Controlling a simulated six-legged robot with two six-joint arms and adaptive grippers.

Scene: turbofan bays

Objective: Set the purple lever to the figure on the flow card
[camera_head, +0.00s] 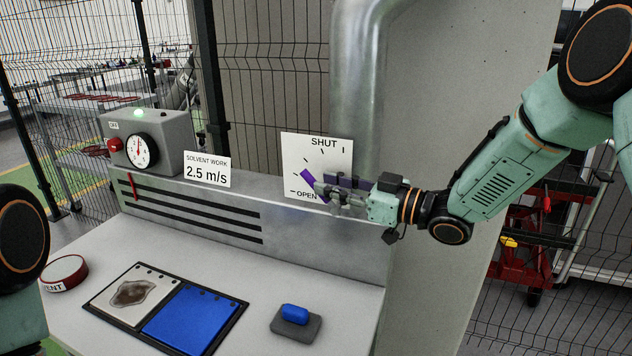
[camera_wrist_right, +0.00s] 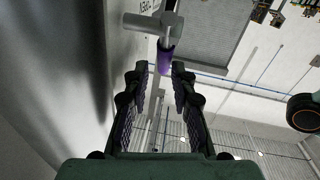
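The purple lever (camera_head: 308,179) is on a white plate (camera_head: 317,150) marked SHUT at the top and OPEN at the bottom, with tick marks. My right gripper (camera_head: 322,190) is in front of the plate and partly hides the lever. In the right wrist view the lever's purple grip (camera_wrist_right: 165,60) hangs from a grey hub. Its end lies between the open fingertips of my right gripper (camera_wrist_right: 160,74), with gaps on both sides. The flow card (camera_head: 207,170) reads SOLVENT WORK 2.5 m/s. A round dial gauge (camera_head: 141,151) is on a grey box; its reading is too small to tell.
The grey box (camera_head: 172,130) has a lit green lamp (camera_head: 138,113) and a red knob (camera_head: 114,145). A black tray (camera_head: 181,347), a blue block on a grey pad (camera_head: 303,327), and a red-rimmed round item (camera_head: 66,266) are on the bench. A large metal pipe (camera_head: 356,80) rises behind the plate.

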